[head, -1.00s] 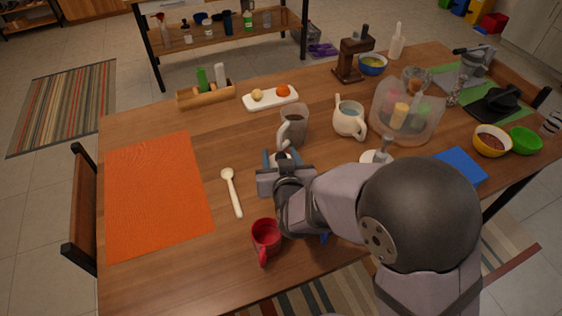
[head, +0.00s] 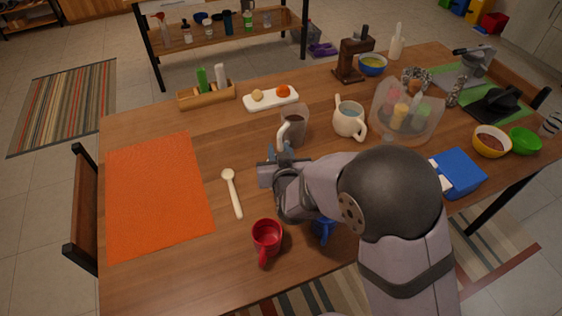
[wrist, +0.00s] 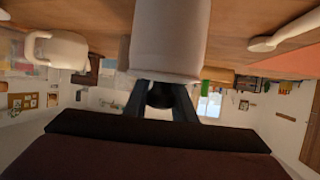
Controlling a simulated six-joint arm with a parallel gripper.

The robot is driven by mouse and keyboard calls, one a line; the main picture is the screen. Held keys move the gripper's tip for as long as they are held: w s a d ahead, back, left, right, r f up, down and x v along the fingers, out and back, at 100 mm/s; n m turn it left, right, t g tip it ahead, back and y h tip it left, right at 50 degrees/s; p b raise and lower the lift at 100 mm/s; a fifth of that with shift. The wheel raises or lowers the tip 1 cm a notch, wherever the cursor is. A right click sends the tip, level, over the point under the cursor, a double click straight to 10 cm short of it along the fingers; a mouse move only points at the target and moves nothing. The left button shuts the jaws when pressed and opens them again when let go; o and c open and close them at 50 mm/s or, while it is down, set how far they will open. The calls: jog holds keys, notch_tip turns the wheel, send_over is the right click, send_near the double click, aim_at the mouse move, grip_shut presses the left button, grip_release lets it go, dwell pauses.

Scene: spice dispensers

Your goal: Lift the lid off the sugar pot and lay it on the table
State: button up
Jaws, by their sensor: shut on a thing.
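My gripper (head: 279,154) is over the middle of the table, just in front of a grey jug with a pale handle (head: 295,128). In the wrist view my two dark fingers (wrist: 163,98) are shut on a dark rounded knob (wrist: 159,96). Against the knob, a pale, wide cylinder (wrist: 170,38) fills the top centre of that inverted view; I take it for the sugar pot with its lid. I cannot tell whether the lid is apart from the pot. In the head view I cannot make out the sugar pot or lid clearly around my gripper.
A red mug (head: 267,237) and blue mug (head: 324,229) stand near the front edge. A blue box (head: 460,171) is at right. The orange mat (head: 155,195) is bare.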

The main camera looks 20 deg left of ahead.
notch_tip(320, 180, up, 10)
jog(key=p, duration=0.5)
send_over(241, 139)
notch_tip(241, 139, down, 7)
jog(key=shift+d+f, duration=0.1)
jog(key=shift+f, duration=4.85)
jog(key=shift+f, duration=0.15)
